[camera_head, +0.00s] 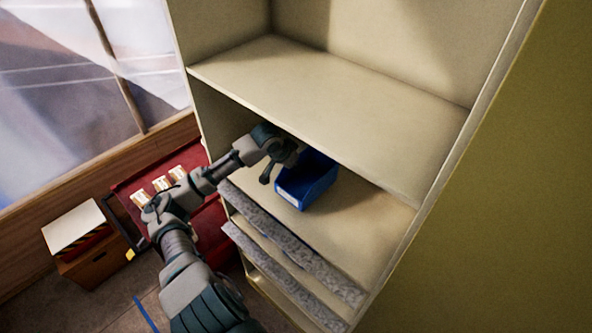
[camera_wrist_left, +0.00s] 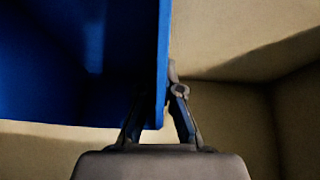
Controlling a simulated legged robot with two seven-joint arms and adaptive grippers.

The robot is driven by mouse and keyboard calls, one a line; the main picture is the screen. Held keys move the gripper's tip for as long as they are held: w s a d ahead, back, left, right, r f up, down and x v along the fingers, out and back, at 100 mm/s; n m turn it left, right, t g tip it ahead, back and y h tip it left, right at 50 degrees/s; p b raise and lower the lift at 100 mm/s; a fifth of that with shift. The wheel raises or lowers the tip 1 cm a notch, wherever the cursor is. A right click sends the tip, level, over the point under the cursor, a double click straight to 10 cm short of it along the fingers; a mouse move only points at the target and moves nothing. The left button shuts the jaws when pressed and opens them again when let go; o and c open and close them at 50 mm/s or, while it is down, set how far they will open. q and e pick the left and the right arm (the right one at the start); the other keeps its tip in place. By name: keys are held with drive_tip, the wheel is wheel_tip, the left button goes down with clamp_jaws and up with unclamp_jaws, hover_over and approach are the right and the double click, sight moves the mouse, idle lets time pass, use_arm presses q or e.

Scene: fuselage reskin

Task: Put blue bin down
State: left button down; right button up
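The blue bin (camera_head: 306,185) is upright on the cream middle shelf (camera_head: 365,225), close to its front left part, with a pale label on its front. Whether its base fully touches the shelf is hard to see. My left gripper (camera_head: 279,170) is at the bin's left wall, fingers spread apart. In the left wrist view, the bin (camera_wrist_left: 75,60) fills the left side, and its wall edge runs between the two fingers of the gripper (camera_wrist_left: 160,98). The right finger is close to the wall; the left one is dark against the bin. My right gripper is out of view.
An upper shelf board (camera_head: 340,95) hangs over the bin. Grey speckled slabs (camera_head: 290,245) show along the lower shelf fronts. A red cart (camera_head: 205,225) with small boxes and a wooden box (camera_head: 90,262) stand at the left. The shelf right of the bin is clear.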

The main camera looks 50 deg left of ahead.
sight(296, 175)
use_arm(q)
drive_tip(key=shift+f, duration=0.3)
wheel_tip(296, 175, down, 2)
drive_tip(key=shift+s+d+f+p, duration=0.1)
drive_tip(key=shift+s+p, duration=0.05)
drive_tip(key=shift+p, duration=0.25)
drive_tip(key=shift+f, duration=0.25)
drive_tip(key=shift+d, duration=0.15)
drive_tip(key=c, duration=1.3)
unclamp_jaws()
drive_tip(key=shift+f, duration=0.15)
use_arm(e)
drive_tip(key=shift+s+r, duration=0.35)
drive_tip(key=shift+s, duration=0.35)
use_arm(q)
drive_tip(key=shift+a, duration=0.2)
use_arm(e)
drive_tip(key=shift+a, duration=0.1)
